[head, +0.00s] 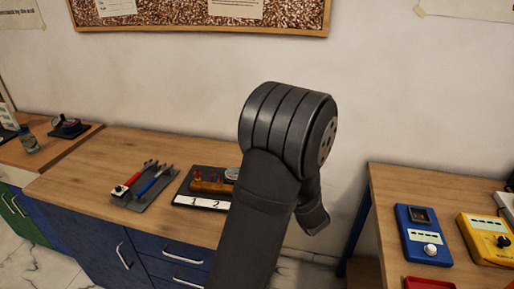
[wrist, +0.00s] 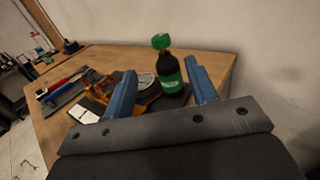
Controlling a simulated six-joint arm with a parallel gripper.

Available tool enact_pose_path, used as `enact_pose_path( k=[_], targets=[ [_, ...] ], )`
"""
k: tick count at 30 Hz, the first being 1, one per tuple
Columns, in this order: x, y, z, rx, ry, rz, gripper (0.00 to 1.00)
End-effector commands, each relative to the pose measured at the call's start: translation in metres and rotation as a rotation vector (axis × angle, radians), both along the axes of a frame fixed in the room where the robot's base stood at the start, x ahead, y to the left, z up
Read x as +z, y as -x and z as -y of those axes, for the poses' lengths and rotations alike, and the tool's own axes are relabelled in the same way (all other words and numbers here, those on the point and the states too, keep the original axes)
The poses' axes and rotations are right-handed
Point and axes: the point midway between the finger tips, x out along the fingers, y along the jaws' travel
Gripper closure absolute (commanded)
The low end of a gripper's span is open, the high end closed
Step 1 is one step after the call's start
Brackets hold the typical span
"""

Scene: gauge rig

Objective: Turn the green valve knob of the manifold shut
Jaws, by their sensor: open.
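The brass manifold (head: 208,186) with small red knobs sits on a dark board on the wooden bench, partly hidden behind my arm in the head view. In the wrist view it is orange (wrist: 102,85), partly behind my left finger, with a round gauge (wrist: 146,79) beside it. A dark bottle-like body (wrist: 170,82) with a green label stands at the board's right. A green knob-like top (wrist: 161,41) sits on it; I cannot tell whether this is the valve knob. My gripper (wrist: 160,68) is open, its blue fingers framing this body from the near side, with no contact visible.
A grey mat (head: 146,198) with red-handled and blue-handled tools lies left of the manifold. A white number plate (head: 201,202) fronts the board. A right-hand bench holds a blue meter (head: 423,234) and a yellow meter (head: 488,238). The wall stands close behind.

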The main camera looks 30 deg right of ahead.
Motion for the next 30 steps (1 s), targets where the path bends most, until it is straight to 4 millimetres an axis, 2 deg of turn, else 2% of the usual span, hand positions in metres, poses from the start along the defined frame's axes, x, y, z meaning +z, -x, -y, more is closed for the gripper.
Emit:
enact_pose_path(
  k=[12,18,24,30],
  targets=[
    [0.000,-0.092,0.010,0.003,0.000,0.001,0.48],
    [-0.001,-0.128,0.015,0.001,0.000,0.000,0.48],
    [0.000,-0.147,0.018,-0.001,-0.001,0.000,0.48],
    [0.000,-0.152,0.019,-0.002,-0.001,0.000,0.48]
  ],
)
